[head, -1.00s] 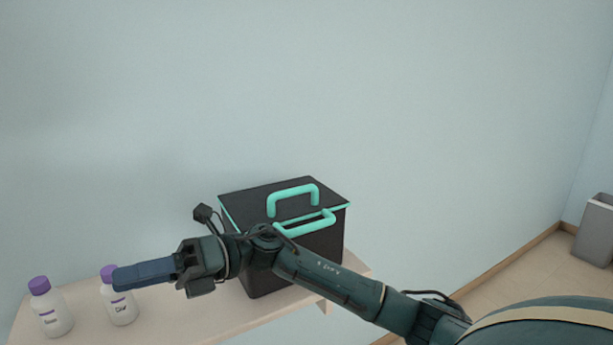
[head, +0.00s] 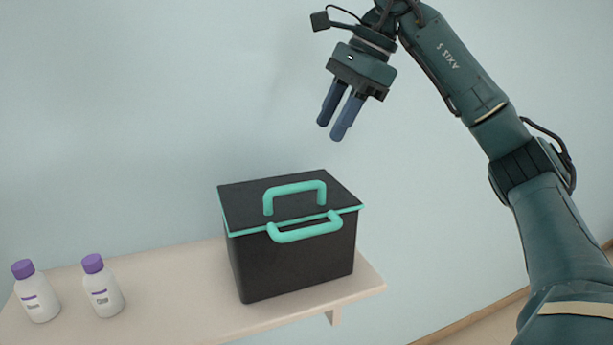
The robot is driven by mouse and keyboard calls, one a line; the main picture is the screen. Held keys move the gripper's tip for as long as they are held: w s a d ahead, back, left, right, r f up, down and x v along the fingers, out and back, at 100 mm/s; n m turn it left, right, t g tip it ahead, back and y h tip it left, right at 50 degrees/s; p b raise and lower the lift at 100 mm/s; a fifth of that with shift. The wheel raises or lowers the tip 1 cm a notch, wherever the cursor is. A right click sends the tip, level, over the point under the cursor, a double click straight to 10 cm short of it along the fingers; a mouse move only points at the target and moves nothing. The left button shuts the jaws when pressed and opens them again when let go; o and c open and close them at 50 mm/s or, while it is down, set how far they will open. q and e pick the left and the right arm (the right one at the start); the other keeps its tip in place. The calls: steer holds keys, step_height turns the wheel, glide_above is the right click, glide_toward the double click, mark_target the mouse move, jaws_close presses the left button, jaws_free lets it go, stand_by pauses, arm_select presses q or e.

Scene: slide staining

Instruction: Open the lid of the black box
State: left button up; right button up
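The black box (head: 292,265) stands upright on a shelf, with its lid (head: 245,203) shut. The lid has a teal rim, a teal handle (head: 294,187) on top and a second teal handle (head: 305,234) at the front edge. My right gripper (head: 331,132) hangs in the air above the box, apart from it, fingers pointing down and slightly left. Its two blue fingers have a narrow gap between them and hold nothing. My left gripper is not in view.
The pale shelf (head: 185,297) is fixed to a light blue wall. Two white bottles with purple caps, one at the far left (head: 38,298) and one beside it (head: 103,292), stand left of the box. The shelf between bottles and box is clear.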

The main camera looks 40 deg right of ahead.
mark_target(300, 184)
steer(key=x, duration=1.1)
steer(key=shift+a+f, duration=0.1)
steer(key=shift+c, duration=0.3)
jaws_close()
